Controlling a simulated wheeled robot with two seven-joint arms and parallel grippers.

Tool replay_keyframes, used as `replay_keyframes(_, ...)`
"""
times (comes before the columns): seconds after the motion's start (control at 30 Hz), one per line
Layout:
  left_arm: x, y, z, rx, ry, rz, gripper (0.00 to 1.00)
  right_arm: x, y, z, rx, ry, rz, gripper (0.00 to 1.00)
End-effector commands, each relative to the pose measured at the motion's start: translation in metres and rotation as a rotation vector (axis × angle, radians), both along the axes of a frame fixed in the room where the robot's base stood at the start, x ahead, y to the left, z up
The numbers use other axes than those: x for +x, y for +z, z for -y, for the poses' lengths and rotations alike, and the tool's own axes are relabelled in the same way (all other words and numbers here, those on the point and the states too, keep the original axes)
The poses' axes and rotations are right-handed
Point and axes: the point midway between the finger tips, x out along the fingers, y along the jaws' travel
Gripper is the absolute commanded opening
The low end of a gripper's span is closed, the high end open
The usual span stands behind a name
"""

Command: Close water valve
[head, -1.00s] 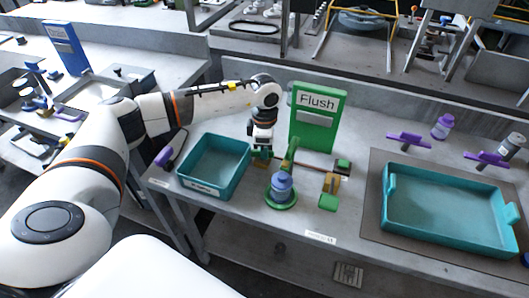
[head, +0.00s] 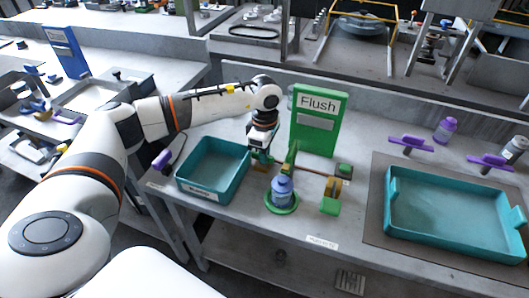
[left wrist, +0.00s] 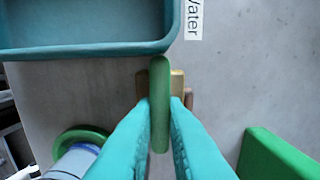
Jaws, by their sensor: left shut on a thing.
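The water valve is a brass body (left wrist: 177,82) with a long green handle (left wrist: 160,105), beside a label reading "Water" (left wrist: 193,18) in the left wrist view. My left gripper (left wrist: 164,105) has its teal fingers on both sides of the handle and is shut on it. The handle runs lengthwise between the fingers. In the head view my left gripper (head: 262,156) reaches down between the teal tray and the green Flush sign. It largely hides the valve there. My right gripper is not in view.
The teal tray (head: 183,185) stands left of the valve and the Flush sign (head: 318,120) behind it. A blue bottle (head: 282,188) stands on a green ring in front. Another brass valve (head: 332,188) is to the right. A larger teal tray (head: 455,252) sits farther right.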

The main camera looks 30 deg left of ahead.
Motion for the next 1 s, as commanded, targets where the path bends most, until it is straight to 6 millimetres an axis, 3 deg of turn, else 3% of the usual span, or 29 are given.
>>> replay_keyframes(0.03, 0.001, 0.001, 0.001, -0.001, -0.003, 0.003, 0.0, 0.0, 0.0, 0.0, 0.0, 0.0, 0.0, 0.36)
replay_keyframes(0.07, 0.001, 0.001, 0.001, -0.001, -0.003, 0.003, 0.13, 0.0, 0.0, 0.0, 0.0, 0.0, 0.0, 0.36)
replay_keyframes(0.2, 0.001, 0.001, 0.001, -0.002, -0.002, 0.002, 0.34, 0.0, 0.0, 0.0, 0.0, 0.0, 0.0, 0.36)
replay_keyframes(0.57, 0.001, 0.006, 0.0, -0.001, 0.0, 0.003, 0.34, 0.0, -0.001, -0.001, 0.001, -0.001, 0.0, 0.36)
replay_keyframes(0.67, 0.001, 0.019, 0.0, -0.001, 0.0, 0.005, 0.34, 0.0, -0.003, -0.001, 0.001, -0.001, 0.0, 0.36)
replay_keyframes(1.0, 0.001, 0.09, 0.001, -0.002, -0.002, 0.007, 0.34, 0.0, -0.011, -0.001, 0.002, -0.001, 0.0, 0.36)
